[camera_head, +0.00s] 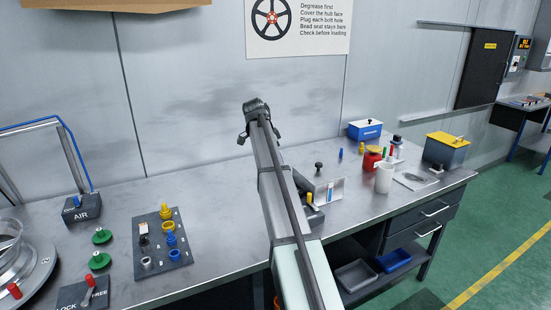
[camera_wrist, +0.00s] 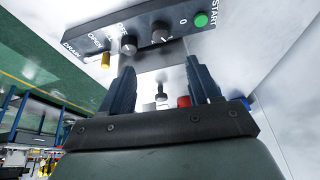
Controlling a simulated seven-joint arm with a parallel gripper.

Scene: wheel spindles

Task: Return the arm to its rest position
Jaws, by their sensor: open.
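My gripper (camera_head: 256,108) is at the end of my arm, raised above the bench in front of the grey wall in the head view. In the wrist view my gripper (camera_wrist: 160,85) shows two dark fingers spread apart with nothing held between them. The metal workbench (camera_head: 225,215) runs below my arm. My arm hides part of the bench's middle.
A dark board with coloured caps (camera_head: 160,243) lies left of my arm. A wheel (camera_head: 20,262) is at the far left. A white cup (camera_head: 384,178), a red container (camera_head: 372,160), a blue box (camera_head: 365,130) and a yellow-topped box (camera_head: 447,148) stand on the right. A control panel (camera_wrist: 140,40) shows in the wrist view.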

